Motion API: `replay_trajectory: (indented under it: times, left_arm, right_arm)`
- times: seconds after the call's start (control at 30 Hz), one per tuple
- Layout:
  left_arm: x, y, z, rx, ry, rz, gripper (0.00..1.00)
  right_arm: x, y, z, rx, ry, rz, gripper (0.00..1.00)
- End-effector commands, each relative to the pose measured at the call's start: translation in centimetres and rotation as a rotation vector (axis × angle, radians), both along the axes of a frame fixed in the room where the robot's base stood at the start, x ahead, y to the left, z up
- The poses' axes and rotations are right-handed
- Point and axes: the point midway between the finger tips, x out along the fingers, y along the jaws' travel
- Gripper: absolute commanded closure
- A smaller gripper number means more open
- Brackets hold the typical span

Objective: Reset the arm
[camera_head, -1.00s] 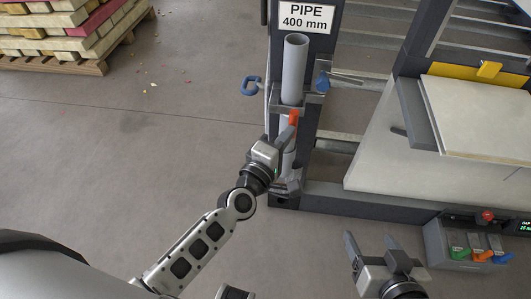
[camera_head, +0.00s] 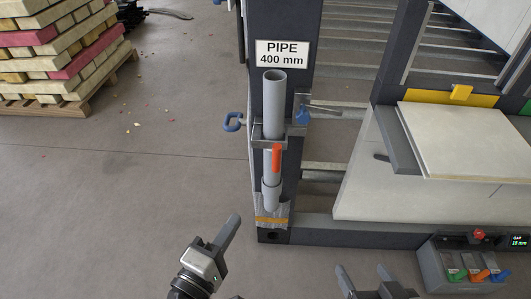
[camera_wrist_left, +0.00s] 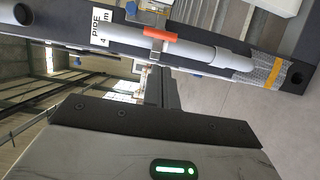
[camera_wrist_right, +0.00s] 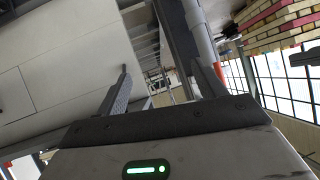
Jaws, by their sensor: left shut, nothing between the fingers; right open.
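My left gripper (camera_head: 220,240) is shut and empty in the head view, low and to the left of the grey pipe (camera_head: 273,100), apart from it. Its closed fingers also show in the left wrist view (camera_wrist_left: 163,85). My right gripper (camera_head: 364,280) is open and empty at the bottom of the head view, and its spread fingers show in the right wrist view (camera_wrist_right: 160,90). The pipe stands upright in a bracket on the dark post, with an orange piece (camera_head: 277,158) on its front. A silver wrap with an orange band is at the post's foot.
A sign (camera_head: 282,54) reads "PIPE 400 mm". A pale panel (camera_head: 460,135) lies on the frame at right. A grey box (camera_head: 450,268) with coloured clips and a small display stands at lower right. A pallet of bricks (camera_head: 60,50) is at upper left. Open floor lies left of the post.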

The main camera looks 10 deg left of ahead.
Motion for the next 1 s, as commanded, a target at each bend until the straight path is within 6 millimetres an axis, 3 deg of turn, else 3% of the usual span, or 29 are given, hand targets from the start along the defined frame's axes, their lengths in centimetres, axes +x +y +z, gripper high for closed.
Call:
replay_trajectory:
  times: [0.13, 0.23, 0.4, 0.5, 0.6, 0.73, 1.0]
  left_arm:
    - [0.0, -0.1, 0.2, 0.02, -0.003, -0.008, 1.0]
    - [-0.2, -1.1, 0.9, 0.179, -0.019, -0.066, 1.0]
    - [-1.0, -2.5, 0.5, 0.783, -0.031, -0.25, 1.0]
    - [-1.6, -1.5, -0.8, 1.125, 0.002, -0.352, 1.0]
    - [-2.2, 0.0, -2.0, 1.36, 0.046, -0.428, 1.0]
    - [-2.6, 1.0, -2.8, 1.482, 0.077, -0.472, 1.0]
    - [-2.6, 1.0, -2.9, 1.486, 0.077, -0.475, 1.0]
  right_arm:
    - [-0.1, 0.0, 0.1, -0.001, 0.002, 0.002, 0.3]
    - [-0.1, 0.0, 0.8, -0.005, 0.005, 0.002, 0.3]
    - [-0.4, -0.2, 1.6, -0.026, 0.025, 0.004, 0.3]
    - [-0.4, -0.3, 1.8, -0.037, 0.034, 0.006, 0.3]
    - [-0.2, -0.4, 2.0, -0.046, 0.032, 0.006, 0.3]
    - [0.0, -0.5, 1.7, -0.053, 0.034, 0.007, 0.3]
    - [0.0, -0.5, 1.5, -0.054, 0.038, 0.007, 0.3]
